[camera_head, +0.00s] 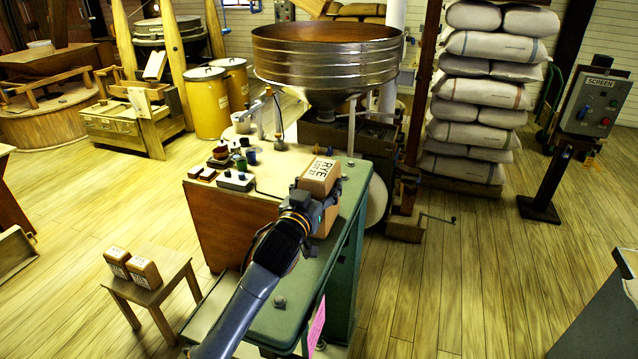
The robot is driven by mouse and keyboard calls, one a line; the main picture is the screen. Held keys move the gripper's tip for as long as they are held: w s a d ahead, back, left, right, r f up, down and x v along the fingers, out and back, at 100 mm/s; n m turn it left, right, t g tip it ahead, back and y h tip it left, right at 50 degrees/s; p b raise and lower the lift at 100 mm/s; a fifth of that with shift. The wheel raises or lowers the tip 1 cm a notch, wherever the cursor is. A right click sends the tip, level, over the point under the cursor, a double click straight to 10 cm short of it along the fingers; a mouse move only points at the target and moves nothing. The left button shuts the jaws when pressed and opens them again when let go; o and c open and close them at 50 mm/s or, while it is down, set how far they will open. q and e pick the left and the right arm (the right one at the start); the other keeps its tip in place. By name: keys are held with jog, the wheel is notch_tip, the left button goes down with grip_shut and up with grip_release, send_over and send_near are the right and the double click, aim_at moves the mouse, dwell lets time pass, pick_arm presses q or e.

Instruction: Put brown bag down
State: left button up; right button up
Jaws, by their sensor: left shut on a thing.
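A brown bag (319,171) with a white label that reads RYE LOT and a number is at the end of my left arm. My left gripper (328,190) is shut on it, above the green machine bench (292,303). The gripper and wrist hide part of the bag, and I cannot tell whether its base touches the bench. A brown surface also shows just below the gripper. Two similar small brown bags with white labels, a left one (117,261) and a right one (144,273), stand side by side on a wooden stool (158,292). My right gripper is not in view.
A control box (236,181) and small jars sit at the bench's back left. A large round metal hopper (325,62) stands behind. Stacked white sacks (490,95) and a SCREEN control post (545,185) are to the right. The floor at right is mostly clear.

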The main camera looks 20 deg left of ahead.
pick_arm(q)
jog(key=shift+s+a+f, duration=0.1)
jog(key=shift+f, duration=0.05)
jog(key=shift+f, duration=0.1)
jog(key=o, duration=1.8)
jog(key=shift+f, duration=0.2)
jog(key=shift+o, duration=0.2)
jog(key=shift+s, duration=0.1)
